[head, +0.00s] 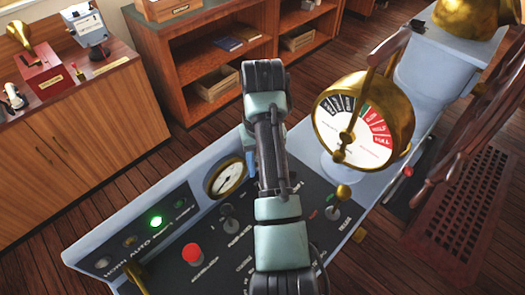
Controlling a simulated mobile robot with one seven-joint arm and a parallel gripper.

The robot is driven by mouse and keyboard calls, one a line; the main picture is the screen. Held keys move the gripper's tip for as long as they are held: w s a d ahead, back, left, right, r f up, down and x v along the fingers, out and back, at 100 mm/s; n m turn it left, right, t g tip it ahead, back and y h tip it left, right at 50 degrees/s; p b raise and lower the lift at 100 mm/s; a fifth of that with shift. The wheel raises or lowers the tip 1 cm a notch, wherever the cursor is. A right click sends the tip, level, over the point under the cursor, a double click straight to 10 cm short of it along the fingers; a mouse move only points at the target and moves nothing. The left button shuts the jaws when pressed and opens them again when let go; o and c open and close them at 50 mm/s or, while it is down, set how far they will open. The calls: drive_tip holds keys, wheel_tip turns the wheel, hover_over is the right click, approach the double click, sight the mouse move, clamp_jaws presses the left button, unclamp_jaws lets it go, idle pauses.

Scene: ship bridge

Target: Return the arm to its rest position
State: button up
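My arm (266,150) rises from the bottom middle of the head view and reaches up over the grey-blue console (115,235). Its links are dark grey and pale green, and a dark rounded joint (264,75) tops the visible part. I cannot make out my gripper or its fingers; they are hidden or out of view. No held object shows.
The console carries a green lamp (156,221), a red button (192,253), a round gauge (225,178) and a brass engine telegraph (364,122) to the right of my arm. Wooden cabinets (95,120) and shelves (205,55) stand behind. A ship's wheel (470,130) is at right.

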drive_tip(key=shift+w, duration=0.1)
drive_tip(key=w+a+r+t, duration=0.3)
drive_tip(key=w+r+t, duration=0.45)
drive_tip(key=r, duration=0.25)
wheel_tip(320, 180, up, 16)
drive_tip(key=w+t+y, duration=0.1)
drive_tip(key=w+t, duration=0.1)
drive_tip(key=t, duration=0.5)
drive_tip(key=s+r+m+t, duration=0.1)
drive_tip(key=s+r+t, duration=0.2)
drive_tip(key=r, duration=0.4)
drive_tip(key=s+r+t, duration=0.3)
drive_tip(key=r, duration=0.4)
drive_tip(key=s+d+r+m+t+h, duration=0.1)
drive_tip(key=s+d+r+t, duration=0.1)
drive_tip(key=s+r+t, duration=0.5)
drive_tip(key=s+r, duration=0.6)
drive_tip(key=s, duration=0.3)
drive_tip(key=shift+d+r+m, duration=0.35)
drive_tip(key=shift+r+m, duration=0.05)
drive_tip(key=shift+f, duration=0.1)
